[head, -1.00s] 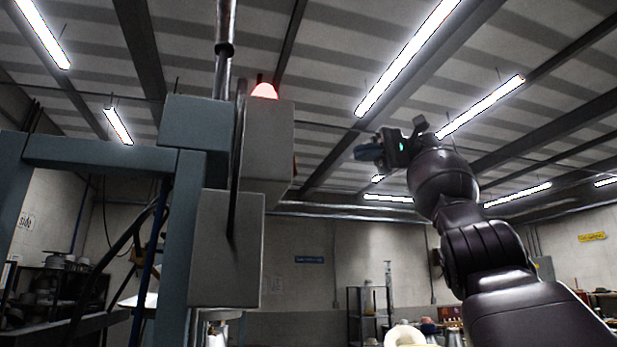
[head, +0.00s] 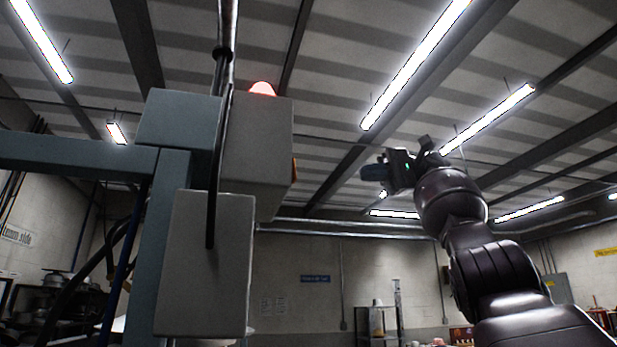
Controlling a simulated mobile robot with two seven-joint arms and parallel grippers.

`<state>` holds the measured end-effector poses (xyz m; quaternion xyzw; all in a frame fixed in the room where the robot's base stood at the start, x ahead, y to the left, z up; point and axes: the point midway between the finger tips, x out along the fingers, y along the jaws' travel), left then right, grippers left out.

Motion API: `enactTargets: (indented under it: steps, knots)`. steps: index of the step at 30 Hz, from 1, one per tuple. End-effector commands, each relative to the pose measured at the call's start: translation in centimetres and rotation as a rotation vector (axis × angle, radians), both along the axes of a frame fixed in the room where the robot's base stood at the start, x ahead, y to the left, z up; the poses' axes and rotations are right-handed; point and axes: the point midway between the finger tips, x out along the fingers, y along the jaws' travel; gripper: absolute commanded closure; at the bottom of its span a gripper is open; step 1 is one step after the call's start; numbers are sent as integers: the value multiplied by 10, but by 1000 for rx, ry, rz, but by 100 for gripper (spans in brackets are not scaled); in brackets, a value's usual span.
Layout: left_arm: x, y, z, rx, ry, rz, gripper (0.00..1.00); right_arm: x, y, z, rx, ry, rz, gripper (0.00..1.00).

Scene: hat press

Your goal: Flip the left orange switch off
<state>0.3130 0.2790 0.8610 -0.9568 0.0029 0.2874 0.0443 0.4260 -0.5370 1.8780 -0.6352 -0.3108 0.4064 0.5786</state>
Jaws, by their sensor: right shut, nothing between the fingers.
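A grey control box (head: 258,150) with a lit red lamp (head: 262,88) on top hangs on the machine frame. A small orange part (head: 294,170) shows edge-on at the box's right side. It may be a switch; its position, and whether there is a second one, cannot be made out. My right gripper (head: 372,172) is raised to the right of the box, shut and empty, pointing left toward it with a clear gap between. My left gripper is out of view.
A second grey box (head: 205,265) with a dark cable sits lower on the blue-grey frame (head: 75,155). A vertical pipe (head: 224,40) rises above. Shelving (head: 384,320) stands at the back. The space between the boxes and my right arm is free.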

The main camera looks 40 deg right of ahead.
Motion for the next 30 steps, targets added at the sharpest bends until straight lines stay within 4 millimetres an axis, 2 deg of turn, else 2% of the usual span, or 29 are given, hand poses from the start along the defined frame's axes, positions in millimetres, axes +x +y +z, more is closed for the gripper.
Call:
enactTargets:
  steps: [14,20,30]
  knots:
    - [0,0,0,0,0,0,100,7,9,-2,-3,1,-4,100]
    - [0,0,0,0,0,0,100,14,24,-5,-4,1,-1,100]
    - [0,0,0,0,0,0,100,36,64,-12,-4,1,0,100]
